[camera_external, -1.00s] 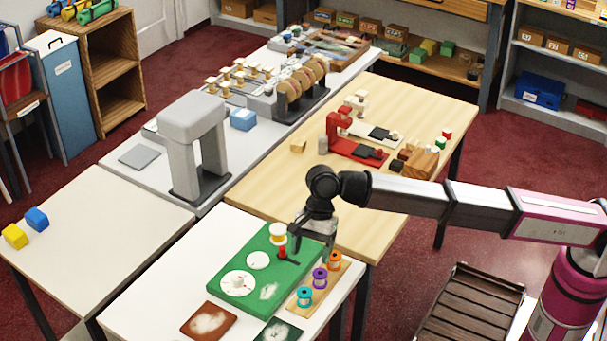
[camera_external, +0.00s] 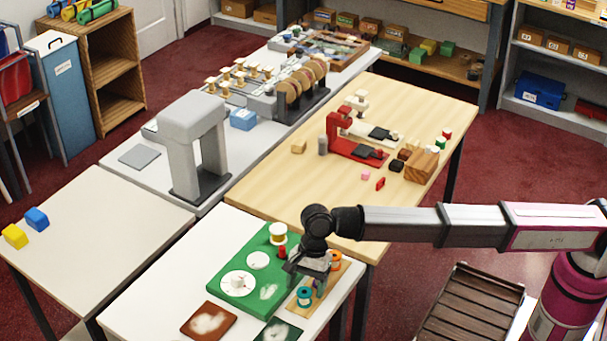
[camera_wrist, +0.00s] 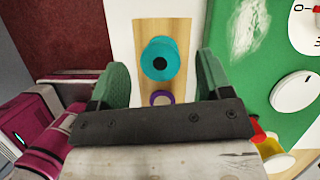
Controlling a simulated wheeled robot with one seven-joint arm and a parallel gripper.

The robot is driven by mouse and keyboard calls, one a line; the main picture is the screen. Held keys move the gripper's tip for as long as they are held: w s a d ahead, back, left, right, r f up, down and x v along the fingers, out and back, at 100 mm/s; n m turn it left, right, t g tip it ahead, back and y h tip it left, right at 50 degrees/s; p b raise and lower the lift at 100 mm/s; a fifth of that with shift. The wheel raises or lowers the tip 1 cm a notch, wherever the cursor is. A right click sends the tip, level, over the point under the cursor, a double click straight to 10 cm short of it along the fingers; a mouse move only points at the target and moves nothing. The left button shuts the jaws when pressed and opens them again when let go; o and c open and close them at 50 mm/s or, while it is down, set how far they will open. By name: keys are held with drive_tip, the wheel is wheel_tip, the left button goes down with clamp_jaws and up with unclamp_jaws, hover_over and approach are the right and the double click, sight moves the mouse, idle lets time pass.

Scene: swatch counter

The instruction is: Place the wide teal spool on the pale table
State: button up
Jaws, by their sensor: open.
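The wide teal spool (camera_external: 304,297) stands upright at the near end of a wooden strip (camera_external: 324,292) on the front white table (camera_external: 158,303). In the wrist view the teal spool (camera_wrist: 153,70) shows from above, between and slightly beyond my fingers. My gripper (camera_external: 306,277) is open and empty, above the strip; it also shows in the wrist view (camera_wrist: 162,78). A purple ring, the top of another spool (camera_wrist: 161,98), is partly hidden by my gripper. An off-white table (camera_external: 105,225) at the left and a pale wood table (camera_external: 270,190) behind both show.
An orange spool (camera_external: 335,258) stands at the strip's far end. A green board (camera_external: 228,268) with white discs lies left of the strip. Blue (camera_external: 37,218) and yellow (camera_external: 15,236) blocks sit on the off-white table, with free room around them. The wood table's front is clear.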

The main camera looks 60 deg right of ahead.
drive_tip(key=shift+x, duration=1.2)
drive_tip(key=c, duration=1.1)
drive_tip(key=shift+r, duration=0.1)
drive_tip(key=shift+r, duration=0.5)
wheel_tip(320, 180, up, 3)
drive_tip(key=shift+w+f, duration=0.1)
drive_tip(key=s+a+r, duration=0.1)
drive_tip(key=s+r, duration=0.1)
drive_tip(key=s, duration=0.1)
drive_tip(key=s+r, duration=0.2)
drive_tip(key=s, duration=0.2)
drive_tip(key=s+a+r, duration=0.1)
drive_tip(key=s+r, duration=0.2)
drive_tip(key=s, duration=0.1)
drive_tip(key=shift+s+a, duration=0.25)
drive_tip(key=shift+a, duration=0.1)
